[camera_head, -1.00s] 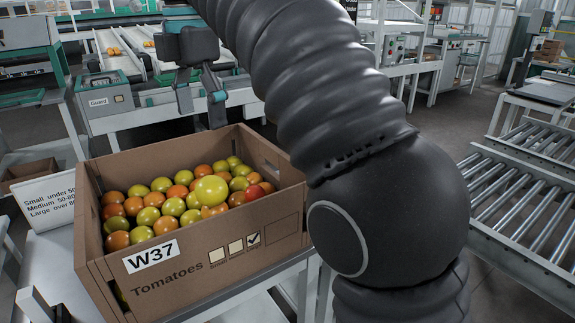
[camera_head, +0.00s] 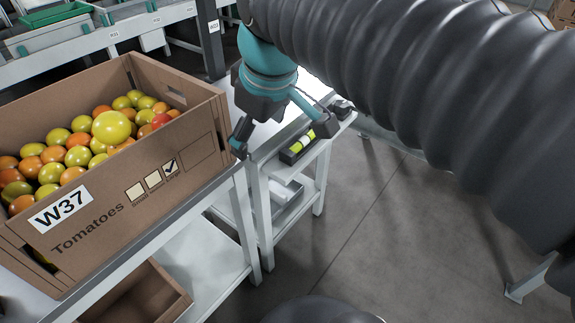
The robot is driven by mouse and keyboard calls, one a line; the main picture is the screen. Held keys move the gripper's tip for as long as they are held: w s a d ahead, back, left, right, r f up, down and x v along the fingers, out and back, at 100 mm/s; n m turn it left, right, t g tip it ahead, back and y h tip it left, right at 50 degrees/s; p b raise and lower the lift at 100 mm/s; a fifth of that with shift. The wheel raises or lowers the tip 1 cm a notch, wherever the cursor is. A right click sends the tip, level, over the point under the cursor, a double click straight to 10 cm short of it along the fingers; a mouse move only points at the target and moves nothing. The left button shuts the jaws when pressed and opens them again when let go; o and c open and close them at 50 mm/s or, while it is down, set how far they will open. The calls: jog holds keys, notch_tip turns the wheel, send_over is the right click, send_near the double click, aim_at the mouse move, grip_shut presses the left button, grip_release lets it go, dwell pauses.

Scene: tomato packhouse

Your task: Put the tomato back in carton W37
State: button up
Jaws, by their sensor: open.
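Carton W37 (camera_head: 112,207) is a brown cardboard box with a white W37 label, on a bench at the left. It is filled with yellow-green, orange and red tomatoes. One larger yellow-green tomato (camera_head: 111,127) rests on top of the others, near the carton's right side. My gripper (camera_head: 284,136) is right of the carton, apart from it, pointing down over the bench end and a small side stand. Its fingers are spread wide and nothing is between them.
The side stand (camera_head: 284,170) carries a dark tray with yellow-green items (camera_head: 300,146); a grey tray lies on its shelf below. An empty-looking brown box (camera_head: 145,296) sits under the bench. Conveyor frames run behind. The grey floor at the right is mostly clear.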

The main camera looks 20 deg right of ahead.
jog(key=s+d+f+m, duration=0.2)
jog(key=s+f+m, duration=0.1)
jog(key=f, duration=0.2)
jog(key=s+d+f+m+t, duration=0.1)
jog(key=s+d+f+m, duration=0.1)
jog(key=s+f+m, duration=0.1)
notch_tip(320, 180, down, 3)
jog(key=shift+s+d+r+m+h, duration=0.1)
jog(key=shift+s+d+m+h, duration=0.25)
jog(key=shift+m, duration=0.25)
